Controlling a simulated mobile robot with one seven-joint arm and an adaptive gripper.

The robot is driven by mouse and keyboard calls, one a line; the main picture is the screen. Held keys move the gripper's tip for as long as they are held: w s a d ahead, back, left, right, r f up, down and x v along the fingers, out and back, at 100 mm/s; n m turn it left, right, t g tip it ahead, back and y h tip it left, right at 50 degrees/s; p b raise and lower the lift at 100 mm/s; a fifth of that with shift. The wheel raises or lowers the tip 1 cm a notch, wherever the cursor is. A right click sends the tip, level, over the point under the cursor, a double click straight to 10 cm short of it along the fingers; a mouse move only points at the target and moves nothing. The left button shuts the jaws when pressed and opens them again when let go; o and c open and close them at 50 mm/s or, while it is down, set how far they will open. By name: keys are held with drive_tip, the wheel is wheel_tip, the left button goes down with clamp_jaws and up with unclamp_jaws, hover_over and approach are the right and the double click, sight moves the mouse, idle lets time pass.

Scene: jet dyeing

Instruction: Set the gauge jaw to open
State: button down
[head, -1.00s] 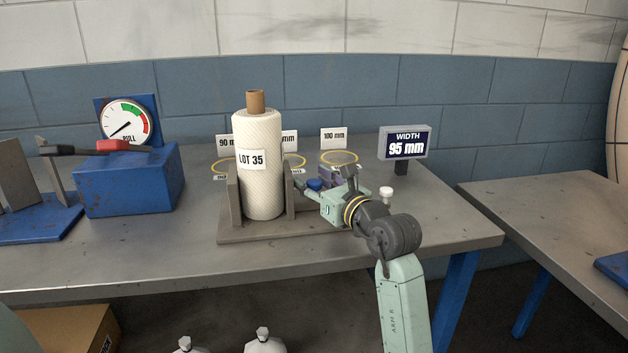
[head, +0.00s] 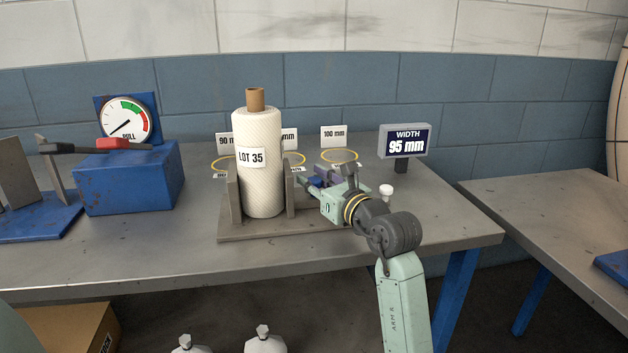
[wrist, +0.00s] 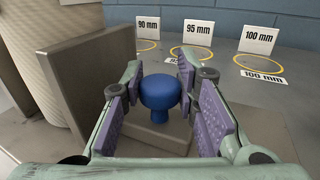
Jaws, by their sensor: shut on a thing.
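A blue knob (wrist: 160,92) with a round cap stands on a grey plate beside the roll stand's upright (wrist: 90,85). My gripper (wrist: 160,75) is shut on the knob, with a purple-padded finger on each side of it. In the head view my gripper (head: 322,180) is just right of the stand (head: 290,195), and its fingers mostly hide the knob. A white roll (head: 258,190) labelled LOT 35 stands upright in the stand. The width display (head: 405,141) reads 95 mm.
Cards marked 90 mm (wrist: 147,27), 95 mm (wrist: 197,32) and 100 mm (wrist: 258,38) stand behind yellow rings on the table. A blue box (head: 130,182) with a dial (head: 127,120) and red-handled lever is at left. Table front right is clear.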

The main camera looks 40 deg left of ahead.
drive_tip(key=shift+w+d, duration=1.15)
drive_tip(key=shift+w, duration=0.2)
drive_tip(key=c, duration=1.3)
unclamp_jaws()
drive_tip(key=v, duration=1.2)
